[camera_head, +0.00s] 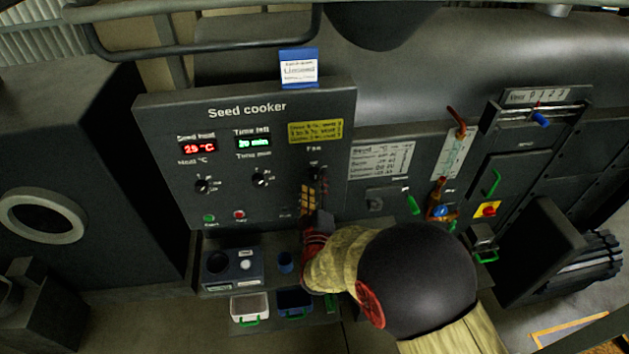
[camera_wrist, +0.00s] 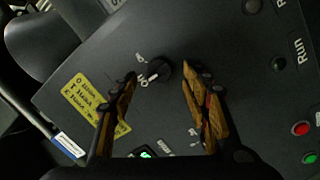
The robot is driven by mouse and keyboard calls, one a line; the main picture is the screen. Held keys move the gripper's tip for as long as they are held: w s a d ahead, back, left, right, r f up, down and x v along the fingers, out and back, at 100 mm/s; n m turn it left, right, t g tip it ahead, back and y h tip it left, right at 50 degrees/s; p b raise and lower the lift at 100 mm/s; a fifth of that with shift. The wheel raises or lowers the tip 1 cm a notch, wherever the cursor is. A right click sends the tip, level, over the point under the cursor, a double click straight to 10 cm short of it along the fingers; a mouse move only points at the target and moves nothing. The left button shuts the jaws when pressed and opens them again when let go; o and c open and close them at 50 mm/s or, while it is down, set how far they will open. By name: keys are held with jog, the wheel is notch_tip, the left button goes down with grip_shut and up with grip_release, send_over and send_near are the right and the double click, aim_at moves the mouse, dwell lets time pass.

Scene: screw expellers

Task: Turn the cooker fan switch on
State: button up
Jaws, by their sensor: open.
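The fan switch is a round black knob under the "Fan" label on the Seed cooker panel (camera_head: 240,145). In the wrist view, the fan knob (camera_wrist: 159,69) carries a white mark on its lower-left side, near small white lettering that looks like "ON". It also shows dimly in the head view (camera_head: 317,171). My gripper (camera_head: 311,190) reaches up to the panel just below the knob. In the wrist view my gripper (camera_wrist: 160,76) is open, with one finger on each side of the knob. I cannot tell whether the fingers touch it.
A yellow note (camera_head: 315,131) sits above the fan area. The heat knob (camera_head: 202,185), time knob (camera_head: 260,180), green button (camera_head: 209,218) and red button (camera_head: 239,214) are to the left. A blue-topped label (camera_head: 299,66) stands on the panel's top edge. Levers (camera_head: 461,122) stand at right.

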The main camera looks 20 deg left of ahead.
jog(key=shift+x, duration=1.3)
jog(key=shift+c, duration=0.9)
jog(key=c, duration=1)
